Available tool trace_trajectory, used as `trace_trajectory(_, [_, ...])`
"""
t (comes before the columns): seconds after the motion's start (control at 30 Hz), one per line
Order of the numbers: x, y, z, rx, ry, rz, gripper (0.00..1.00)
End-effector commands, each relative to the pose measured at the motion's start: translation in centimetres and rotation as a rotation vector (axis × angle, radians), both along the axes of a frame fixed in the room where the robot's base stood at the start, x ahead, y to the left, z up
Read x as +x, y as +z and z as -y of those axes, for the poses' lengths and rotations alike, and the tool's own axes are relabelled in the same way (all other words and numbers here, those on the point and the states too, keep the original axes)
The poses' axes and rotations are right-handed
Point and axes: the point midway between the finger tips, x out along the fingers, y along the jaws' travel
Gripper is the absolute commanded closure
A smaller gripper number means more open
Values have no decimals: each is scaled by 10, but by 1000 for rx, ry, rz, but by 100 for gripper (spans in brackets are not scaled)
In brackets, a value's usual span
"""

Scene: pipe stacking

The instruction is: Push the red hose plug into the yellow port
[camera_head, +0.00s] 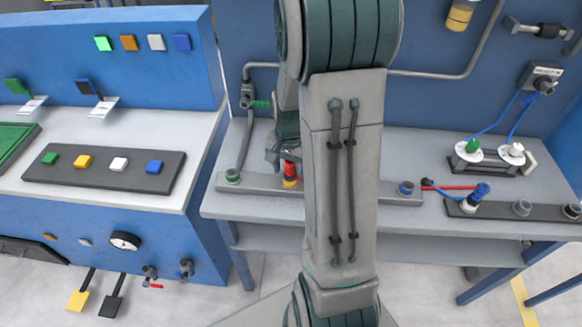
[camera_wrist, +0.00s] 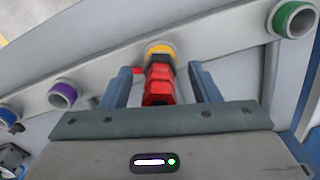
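The red hose plug (camera_wrist: 158,88) stands between my gripper's fingers in the wrist view, its tip end at the yellow port (camera_wrist: 159,49). Plug and port look in line and touching; how deep the plug sits is hidden. My gripper (camera_wrist: 160,75) is open, with a visible gap between each blue-grey finger and the plug. In the head view the red plug (camera_head: 290,169) shows just above the yellow port (camera_head: 290,183) on the grey rail, left of my arm. My gripper is mostly hidden behind my arm there.
The rail (camera_wrist: 110,72) also carries a purple port (camera_wrist: 62,95), a green port (camera_wrist: 294,20) and a blue port (camera_wrist: 8,115). A red hose piece (camera_head: 450,187) and a blue plug (camera_head: 481,190) lie right of my arm. A control desk (camera_head: 110,140) stands at left.

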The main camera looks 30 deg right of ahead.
Motion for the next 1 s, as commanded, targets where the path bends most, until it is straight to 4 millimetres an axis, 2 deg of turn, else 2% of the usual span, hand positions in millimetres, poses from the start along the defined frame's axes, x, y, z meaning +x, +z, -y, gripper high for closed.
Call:
trace_trajectory(0.17, [0, 1, 0, -1, 0, 1, 44])
trace_trajectory(0.27, [1, 9, 0, -1, 0, 3, 44])
trace_trajectory(0.37, [1, 24, 0, -2, 0, 6, 44])
trace_trajectory(0.7, [0, 101, 0, -3, 1, 6, 44])
trace_trajectory(0.83, [0, 122, 0, -2, 0, 4, 44])
trace_trajectory(1.0, [-1, 136, 0, -1, 0, 1, 44])
